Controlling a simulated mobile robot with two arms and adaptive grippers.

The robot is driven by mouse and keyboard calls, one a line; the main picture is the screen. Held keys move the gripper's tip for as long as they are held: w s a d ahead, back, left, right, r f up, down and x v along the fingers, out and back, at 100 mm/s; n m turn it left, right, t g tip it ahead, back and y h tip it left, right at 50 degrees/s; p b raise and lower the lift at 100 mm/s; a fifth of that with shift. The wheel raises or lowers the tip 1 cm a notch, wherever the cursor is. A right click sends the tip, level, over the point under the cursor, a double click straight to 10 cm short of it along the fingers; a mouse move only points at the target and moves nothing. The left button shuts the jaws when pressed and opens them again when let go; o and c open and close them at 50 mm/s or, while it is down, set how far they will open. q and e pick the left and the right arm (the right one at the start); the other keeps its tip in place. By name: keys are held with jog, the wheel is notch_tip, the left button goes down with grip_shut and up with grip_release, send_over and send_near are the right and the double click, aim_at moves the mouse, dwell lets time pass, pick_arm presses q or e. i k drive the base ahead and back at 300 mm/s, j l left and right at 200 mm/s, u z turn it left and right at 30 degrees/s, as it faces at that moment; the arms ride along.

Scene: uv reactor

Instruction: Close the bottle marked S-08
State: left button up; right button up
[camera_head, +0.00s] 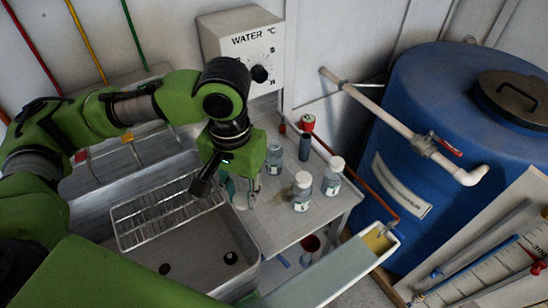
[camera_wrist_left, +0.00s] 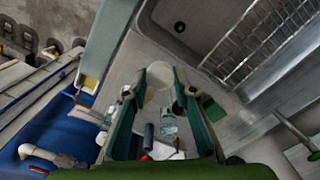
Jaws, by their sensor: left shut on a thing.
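My left gripper (camera_head: 241,202) hangs over the grey worktop beside the sink, left of the bottles. In the left wrist view its fingers (camera_wrist_left: 160,92) are shut on a white round cap (camera_wrist_left: 158,78); I cannot tell whether a bottle is under it. A clear bottle (camera_head: 274,160) without a visible white cap stands behind the gripper; it also shows in the left wrist view (camera_wrist_left: 168,127). Two clear bottles with white caps, a nearer one (camera_head: 302,193) and one farther right (camera_head: 333,177), stand on the worktop. The bottle markings are too small to read. My right gripper is not in view.
A sink (camera_head: 190,248) with a wire rack (camera_head: 165,215) lies to the left. A dark cylinder (camera_head: 304,148) and a red-topped container (camera_head: 307,122) stand behind the bottles. A WATER °C control box (camera_head: 240,48) is above. A blue barrel (camera_head: 440,130) stands at right.

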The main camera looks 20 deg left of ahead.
aim_at(273, 160)
jog(key=k+l, duration=0.2)
jog(key=l, duration=0.15)
jog(key=k+l, duration=0.2)
jog(key=l, duration=0.15)
jog(key=k+l, duration=0.2)
jog(key=l, duration=0.15)
jog(key=l+u, duration=0.1)
jog(key=u, duration=1.5)
